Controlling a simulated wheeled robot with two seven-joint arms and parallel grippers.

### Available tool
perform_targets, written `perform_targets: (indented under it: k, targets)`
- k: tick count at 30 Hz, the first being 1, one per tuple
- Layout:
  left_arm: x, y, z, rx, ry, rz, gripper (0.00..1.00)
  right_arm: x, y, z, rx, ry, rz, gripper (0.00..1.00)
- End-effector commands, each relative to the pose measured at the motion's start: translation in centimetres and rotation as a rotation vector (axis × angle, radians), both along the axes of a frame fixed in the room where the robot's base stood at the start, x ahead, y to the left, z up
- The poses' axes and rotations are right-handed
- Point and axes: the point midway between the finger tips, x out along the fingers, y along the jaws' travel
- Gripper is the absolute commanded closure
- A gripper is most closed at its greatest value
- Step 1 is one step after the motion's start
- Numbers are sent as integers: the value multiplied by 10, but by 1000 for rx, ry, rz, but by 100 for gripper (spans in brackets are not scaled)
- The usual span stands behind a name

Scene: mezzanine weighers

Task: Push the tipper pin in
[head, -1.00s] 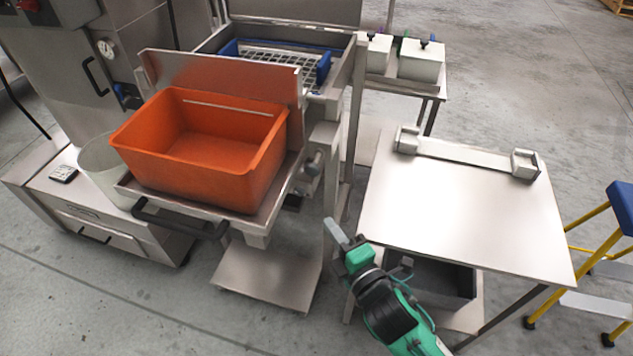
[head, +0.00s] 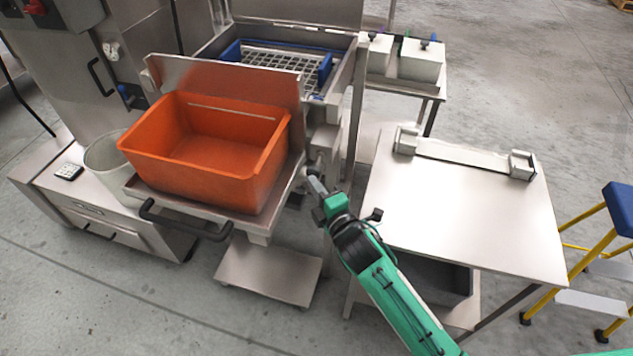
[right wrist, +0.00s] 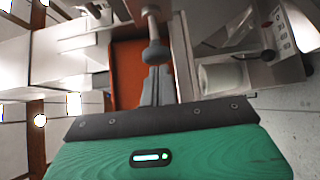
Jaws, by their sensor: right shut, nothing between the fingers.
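The tipper pin is a grey metal pin with a round knob (right wrist: 154,53), on the right side of the tipper frame. The tipper's tray (head: 163,208) holds an orange tub (head: 205,165). My left gripper is out of view.
A steel table (head: 470,215) stands to the right, with a bracketed bar at its back. A dark bin (head: 435,280) is below it. A blue-topped yellow step stool (head: 620,205) is at far right. A black handle (head: 185,222) juts from the tray's front.

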Motion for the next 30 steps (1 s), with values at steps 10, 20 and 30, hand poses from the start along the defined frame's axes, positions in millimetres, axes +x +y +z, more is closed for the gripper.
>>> perform_targets:
  k: [10,20,30]
  targets:
    - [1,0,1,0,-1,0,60,3,-1,-1,0,0,0,100]
    - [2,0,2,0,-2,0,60,27,-9,1,-2,-2,-1,100]
    - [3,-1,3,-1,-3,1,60,33,-12,0,0,-1,-4,100]
